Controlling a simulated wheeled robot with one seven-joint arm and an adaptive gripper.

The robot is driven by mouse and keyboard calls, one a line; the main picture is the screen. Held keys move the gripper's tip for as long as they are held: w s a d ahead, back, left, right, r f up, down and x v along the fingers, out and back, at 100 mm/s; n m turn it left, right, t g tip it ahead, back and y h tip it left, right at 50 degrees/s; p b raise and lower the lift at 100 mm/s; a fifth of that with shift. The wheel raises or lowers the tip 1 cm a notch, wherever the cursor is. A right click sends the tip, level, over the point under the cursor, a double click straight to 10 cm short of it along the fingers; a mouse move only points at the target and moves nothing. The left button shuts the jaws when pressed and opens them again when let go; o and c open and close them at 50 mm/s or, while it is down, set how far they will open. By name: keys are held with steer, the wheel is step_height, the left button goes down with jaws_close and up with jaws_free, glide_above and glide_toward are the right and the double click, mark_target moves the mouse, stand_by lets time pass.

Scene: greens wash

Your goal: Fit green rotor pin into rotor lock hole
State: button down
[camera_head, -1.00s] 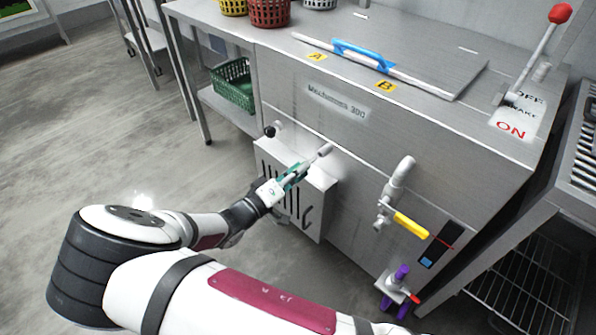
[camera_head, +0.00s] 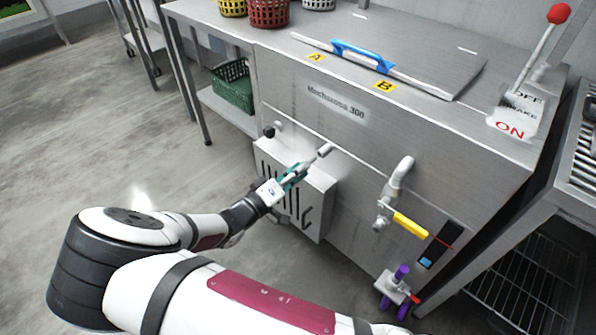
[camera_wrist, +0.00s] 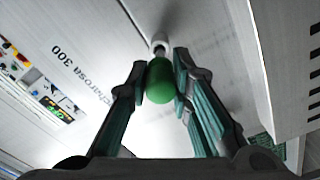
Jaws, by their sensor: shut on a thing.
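The green rotor pin (camera_wrist: 161,82) is between the two fingers of my gripper (camera_wrist: 162,75) in the wrist view, its rounded green end toward the camera. My gripper is shut on it. Just past the pin is a pale short cylinder (camera_wrist: 159,46) on the machine front, which may be the rotor lock. The pin's far end and any hole are hidden, so I cannot tell whether the pin is in it. In the head view my gripper (camera_head: 294,176) is in front of the slotted box, close to the short grey cylinder (camera_head: 324,150); the pin is hard to make out there.
The slotted metal box (camera_head: 313,208) juts from the machine front (camera_head: 345,165) right by my gripper. A bent pipe (camera_head: 402,172) and a yellow-handled valve (camera_head: 410,225) stick out to the right. A green basket (camera_head: 232,86) sits on a low shelf at left.

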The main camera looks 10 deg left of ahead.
mark_target(312, 160)
steer(key=shift+x, duration=2.65)
steer(key=c, duration=1.4)
jaws_free()
steer(key=shift+o, duration=0.2)
steer(key=v, duration=1.2)
